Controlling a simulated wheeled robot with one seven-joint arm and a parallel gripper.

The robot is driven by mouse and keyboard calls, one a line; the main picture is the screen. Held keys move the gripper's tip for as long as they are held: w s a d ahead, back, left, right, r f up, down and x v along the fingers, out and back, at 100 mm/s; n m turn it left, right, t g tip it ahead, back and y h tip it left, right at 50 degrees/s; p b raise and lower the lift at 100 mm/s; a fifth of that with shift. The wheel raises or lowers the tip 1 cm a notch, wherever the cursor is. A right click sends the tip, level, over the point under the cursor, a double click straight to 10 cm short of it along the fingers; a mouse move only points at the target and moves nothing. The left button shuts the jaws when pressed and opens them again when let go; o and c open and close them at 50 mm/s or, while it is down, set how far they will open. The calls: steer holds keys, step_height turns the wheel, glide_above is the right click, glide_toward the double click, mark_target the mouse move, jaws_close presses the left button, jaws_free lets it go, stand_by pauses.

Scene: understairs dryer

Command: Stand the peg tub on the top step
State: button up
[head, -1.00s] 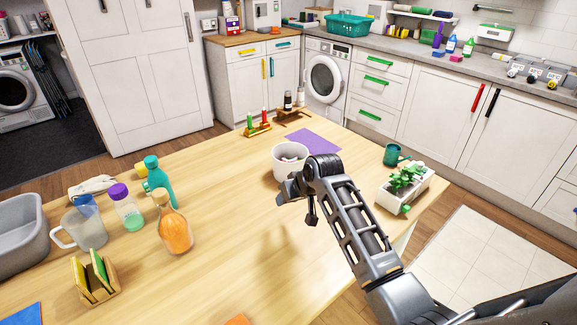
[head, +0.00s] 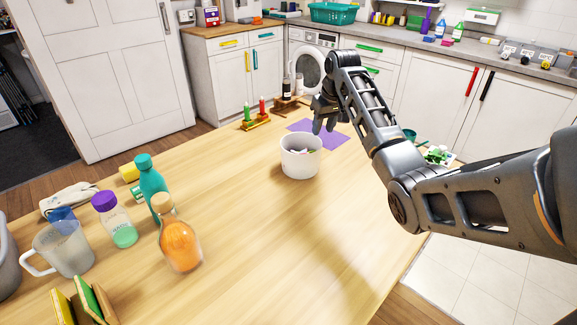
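The peg tub is probably the white round tub (head: 301,163) on the wooden table, upright, with small pale and dark things inside. My gripper (head: 322,128) points down just behind the tub's far right rim, over the purple mat. I cannot tell whether its fingers touch the rim, and their gap is too small and dark to read. I see no steps in this view.
An orange bottle (head: 180,244), a teal bottle (head: 151,185), a purple-capped bottle (head: 114,220) and a clear jug (head: 62,250) stand at the table's left. The table's middle front is clear.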

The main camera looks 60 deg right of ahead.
mark_target(319, 139)
steer(key=shift+w+d+f, duration=0.25)
steer(key=shift+w+f, duration=0.05)
steer(key=shift+f, duration=0.2)
steer(key=shift+x, duration=3.5)
steer(key=shift+d, duration=0.1)
steer(key=shift+c, duration=0.5)
jaws_close()
